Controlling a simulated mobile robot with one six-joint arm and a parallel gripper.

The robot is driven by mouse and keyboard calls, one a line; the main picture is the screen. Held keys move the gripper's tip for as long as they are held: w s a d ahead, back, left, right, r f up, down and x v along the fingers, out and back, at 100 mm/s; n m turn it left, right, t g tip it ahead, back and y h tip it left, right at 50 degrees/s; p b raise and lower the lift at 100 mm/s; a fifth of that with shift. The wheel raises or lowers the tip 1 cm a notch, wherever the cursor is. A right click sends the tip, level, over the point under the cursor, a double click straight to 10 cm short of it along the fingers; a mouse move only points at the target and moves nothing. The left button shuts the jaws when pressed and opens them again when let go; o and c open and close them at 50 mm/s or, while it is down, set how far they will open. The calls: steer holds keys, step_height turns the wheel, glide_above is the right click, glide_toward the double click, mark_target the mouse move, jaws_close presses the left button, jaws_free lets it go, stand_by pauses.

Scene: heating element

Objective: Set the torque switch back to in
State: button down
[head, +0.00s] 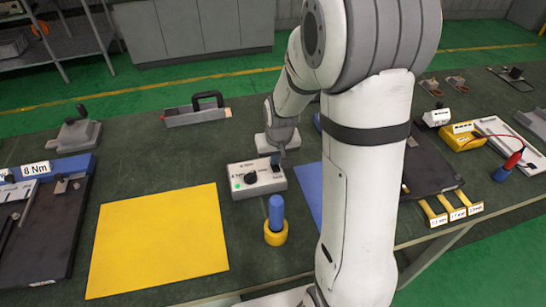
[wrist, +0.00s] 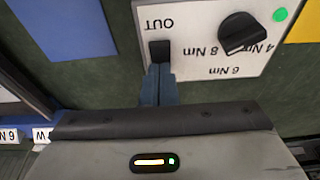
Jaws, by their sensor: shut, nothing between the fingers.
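The white torque box (head: 258,191) stands on the dark bench, with a green lamp and a black knob (head: 250,178) on its top. In the wrist view the box shows upside down, with the knob (wrist: 240,36) among the 4, 6 and 8 Nm labels. The small black switch (wrist: 160,51) is beside the word OUT; no IN label is visible. My gripper (wrist: 159,72) is shut and empty, its blue-grey fingertips right at the switch's near edge. I cannot tell whether they touch it. In the head view my gripper (head: 280,157) is over the box's right rear corner.
A blue-handled tool in a yellow ring (head: 276,238) stands just in front of the box. A yellow mat (head: 157,240) lies to the left and a blue mat (head: 309,188) to the right. A black-handled tray (head: 196,115) is behind.

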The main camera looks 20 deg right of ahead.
mark_target(278, 172)
steer(key=shift+s+f, duration=0.1)
steer(key=shift+s, duration=0.8)
steer(key=shift+r, duration=0.3)
steer(key=p+v, duration=0.3)
steer(key=v, duration=0.1)
steer(key=shift+w+r, duration=0.15)
steer(key=s+r+b, duration=0.1)
steer(key=s+r, duration=0.4)
steer(key=r, duration=0.3)
steer(key=shift+w, duration=0.1)
